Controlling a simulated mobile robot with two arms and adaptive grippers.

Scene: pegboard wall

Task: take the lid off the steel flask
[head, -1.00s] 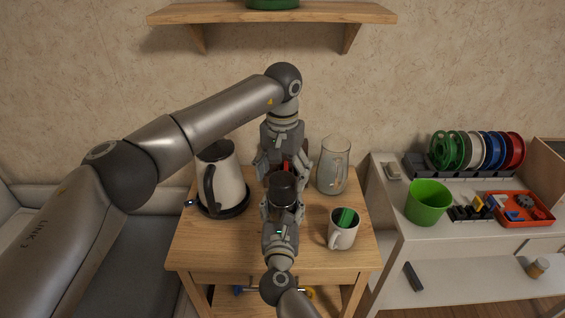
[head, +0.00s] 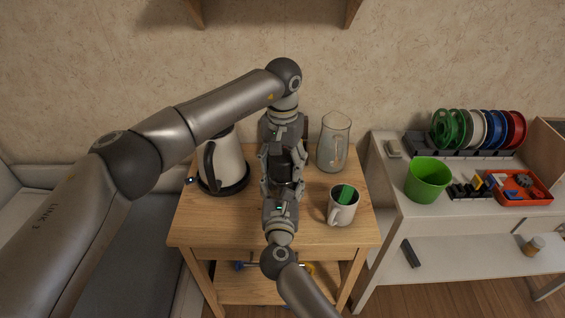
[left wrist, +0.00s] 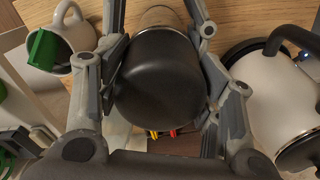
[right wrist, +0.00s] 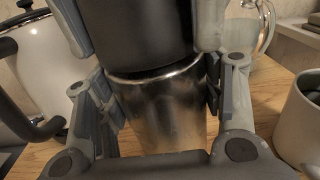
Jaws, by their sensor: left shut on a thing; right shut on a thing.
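The steel flask (right wrist: 160,115) stands upright on the wooden table, with its shiny metal body clear in the right wrist view. Its black lid (head: 286,166) sits at its top, and it also fills the middle of the left wrist view (left wrist: 160,85). My left gripper (head: 283,155) comes from behind and is shut on the lid, one finger on each side. My right gripper (head: 282,188) comes from the front and is shut on the flask body below the lid. The fingers hide most of the flask in the head view. I cannot tell whether the lid is loose.
A white kettle (head: 229,160) stands close on the left, a glass pitcher (head: 333,145) at the back right. A white mug (head: 343,212) with a green thing in it stands at the front right. A white shelf unit with a green bucket (head: 428,183) is farther right.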

